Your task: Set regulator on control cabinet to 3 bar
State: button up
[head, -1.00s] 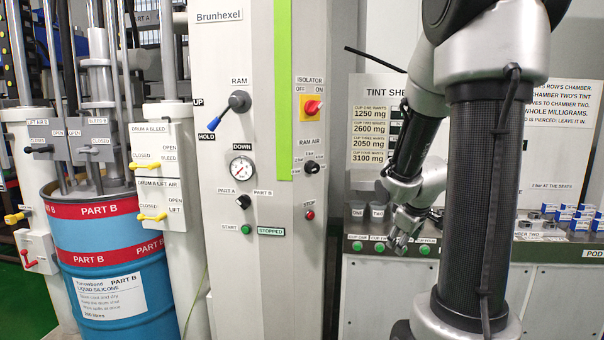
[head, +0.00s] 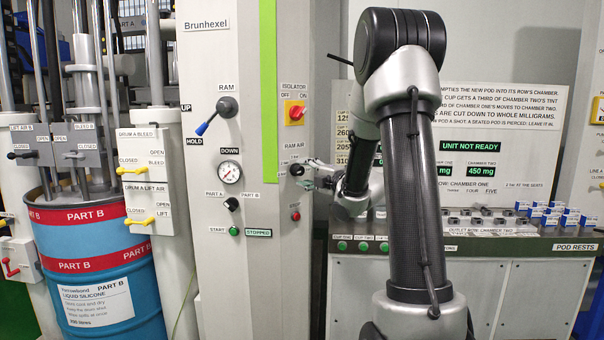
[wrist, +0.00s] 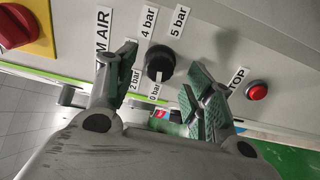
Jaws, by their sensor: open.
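The control cabinet (head: 215,280) is a tall pale cabinet with a green stripe. Its regulator is a black round knob (head: 297,170) under the RAM AIR label. My gripper (head: 313,174) is right beside the knob. In the wrist view its open green-padded fingers (wrist: 160,75) lie either side of the knob, with gaps visible; contact is not evident.
A red stop button (wrist: 257,90) is close to one finger. The red and yellow isolator switch (head: 294,112) is above the regulator. A ram lever (head: 226,108) and pressure gauge (head: 230,172) are left on the cabinet. A bench with pods (head: 566,217) stands right.

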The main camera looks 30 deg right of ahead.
jog(key=shift+w+a, duration=0.25)
jog(key=shift+w, duration=0.95)
jog(key=shift+c, duration=0.4)
jog(key=c, duration=1)
jog(key=shift+o, duration=0.2)
